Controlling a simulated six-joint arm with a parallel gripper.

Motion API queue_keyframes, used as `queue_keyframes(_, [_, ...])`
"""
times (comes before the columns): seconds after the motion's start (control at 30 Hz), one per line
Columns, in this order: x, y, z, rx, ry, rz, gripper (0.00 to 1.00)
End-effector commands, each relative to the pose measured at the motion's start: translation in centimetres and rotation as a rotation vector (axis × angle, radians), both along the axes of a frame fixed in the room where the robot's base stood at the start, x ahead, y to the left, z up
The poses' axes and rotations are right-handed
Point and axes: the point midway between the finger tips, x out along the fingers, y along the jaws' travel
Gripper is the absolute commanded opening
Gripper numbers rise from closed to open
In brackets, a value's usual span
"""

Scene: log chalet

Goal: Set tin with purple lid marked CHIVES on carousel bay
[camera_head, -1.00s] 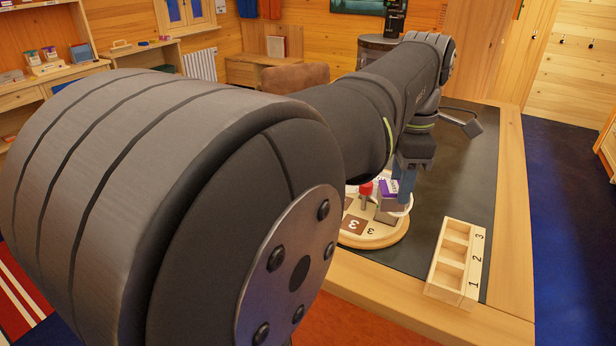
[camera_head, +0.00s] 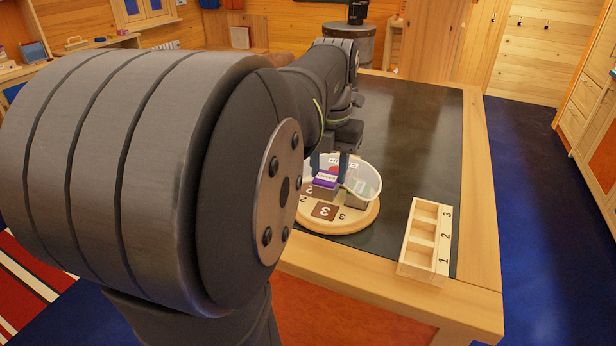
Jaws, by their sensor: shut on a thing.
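The tin with a purple lid (camera_head: 325,179) shows small at my gripper (camera_head: 330,166); its label is too small to read. I cannot tell whether the tin touches the carousel. A clear, pale-rimmed round piece (camera_head: 369,173) stands tilted beside the tin and partly covers the carousel's back right. My arm hides the area to the left.
A wooden rack (camera_head: 426,240) with compartments marked 1, 2, 3 stands right of the carousel. Both are on the dark top of a wood-edged table (camera_head: 415,130). The dark top behind the rack is clear. A grey barrel (camera_head: 350,44) stands beyond the table.

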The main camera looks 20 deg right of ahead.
Motion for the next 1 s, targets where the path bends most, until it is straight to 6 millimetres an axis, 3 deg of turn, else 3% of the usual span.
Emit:
queue_keyframes(0.3, [0.0,0.0,-4.4,0.001,0.001,-0.002,0.17])
queue_keyframes(0.73, [0.0,0.0,-5.0,0.0,0.0,-0.003,0.17])
queue_keyframes(0.77, [0.0,0.0,-4.9,-0.001,-0.001,-0.003,0.46])
queue_keyframes(0.83, [0.0,0.0,-4.9,-0.001,-0.001,-0.003,0.6])
queue_keyframes(1.0, [0.0,0.0,-4.9,-0.001,-0.001,-0.003,0.62])
